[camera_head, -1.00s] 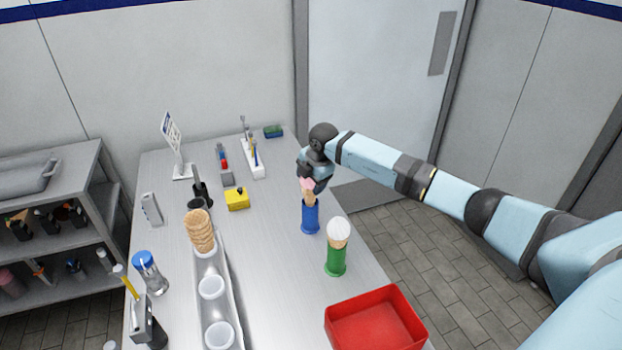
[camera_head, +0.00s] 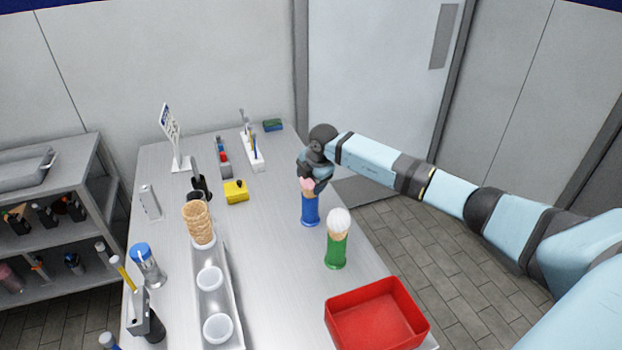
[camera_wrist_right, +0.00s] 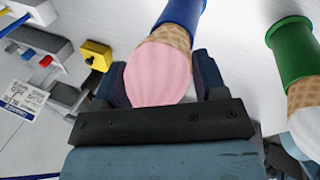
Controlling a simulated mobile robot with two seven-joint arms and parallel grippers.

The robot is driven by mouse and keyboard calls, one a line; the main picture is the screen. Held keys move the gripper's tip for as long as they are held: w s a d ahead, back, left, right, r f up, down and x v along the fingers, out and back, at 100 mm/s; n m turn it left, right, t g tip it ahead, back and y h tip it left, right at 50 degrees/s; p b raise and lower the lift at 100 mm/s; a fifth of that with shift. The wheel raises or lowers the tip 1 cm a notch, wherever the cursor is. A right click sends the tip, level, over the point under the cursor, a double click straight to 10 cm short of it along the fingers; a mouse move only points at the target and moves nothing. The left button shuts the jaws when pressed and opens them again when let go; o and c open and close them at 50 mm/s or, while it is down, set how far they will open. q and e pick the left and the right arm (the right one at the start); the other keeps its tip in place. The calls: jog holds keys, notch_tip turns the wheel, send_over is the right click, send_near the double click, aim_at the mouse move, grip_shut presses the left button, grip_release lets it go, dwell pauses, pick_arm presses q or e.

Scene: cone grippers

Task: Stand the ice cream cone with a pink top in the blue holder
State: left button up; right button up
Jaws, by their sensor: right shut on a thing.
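The pink-topped cone (camera_head: 308,184) is held by my right gripper (camera_head: 309,178), just above or in the mouth of the blue holder (camera_head: 310,209). In the right wrist view the pink-topped cone (camera_wrist_right: 162,70) is between the fingers of the right gripper (camera_wrist_right: 160,80), with its waffle part pointing into the blue holder (camera_wrist_right: 183,14). The cone's tip is hidden inside the holder. The cone looks upright in the head view. My left gripper is not in view.
A green holder (camera_head: 335,253) with a white-topped cone (camera_head: 338,222) stands close by at the front right. A red bin (camera_head: 377,315) is at the table's front right edge. A tray with cups and stacked cones (camera_head: 198,223) and a yellow block (camera_head: 236,192) are to the left.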

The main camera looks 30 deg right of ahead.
jog(key=o, duration=0.8)
jog(key=shift+c, duration=0.2)
jog(key=p+v, duration=1)
jog(key=v, duration=0.3)
jog(key=shift+r, duration=0.4)
jog(key=shift+s, duration=0.15)
